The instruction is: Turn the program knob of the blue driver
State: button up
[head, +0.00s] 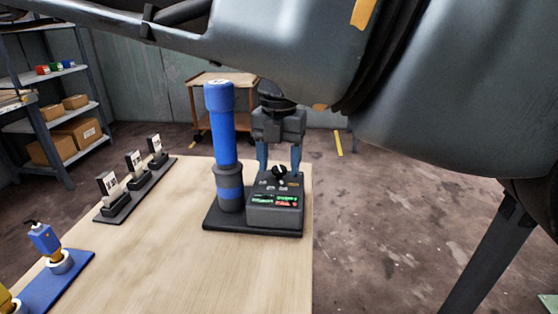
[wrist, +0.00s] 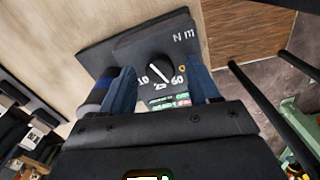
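The blue driver (head: 220,125) stands upright on a dark base plate (head: 225,222) near the table's right edge. Beside it on the plate is a grey control box (head: 275,216) with green and red displays. Its black program knob (head: 279,172) has a white pointer line and shows in the wrist view (wrist: 153,70), with printed numbers around it. My gripper (head: 279,168) is over the box, pointing down. In the wrist view its two blue fingers (wrist: 160,72) are open, one on each side of the knob, with visible gaps to it. Exact fingertip height is hard to tell.
Several black-and-white card holders (head: 133,180) stand on a dark strip at left. A blue mat (head: 55,285) with a blue-and-yellow tool lies at the front left. The table (head: 160,255) is bare between them. Shelves with boxes and a wooden cart stand behind.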

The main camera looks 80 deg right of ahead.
aim_at(279, 168)
jog(key=shift+r, duration=0.1)
notch_tip(279, 168, up, 8)
jog(key=shift+f, duration=0.2)
dwell(0.4)
dwell(0.4)
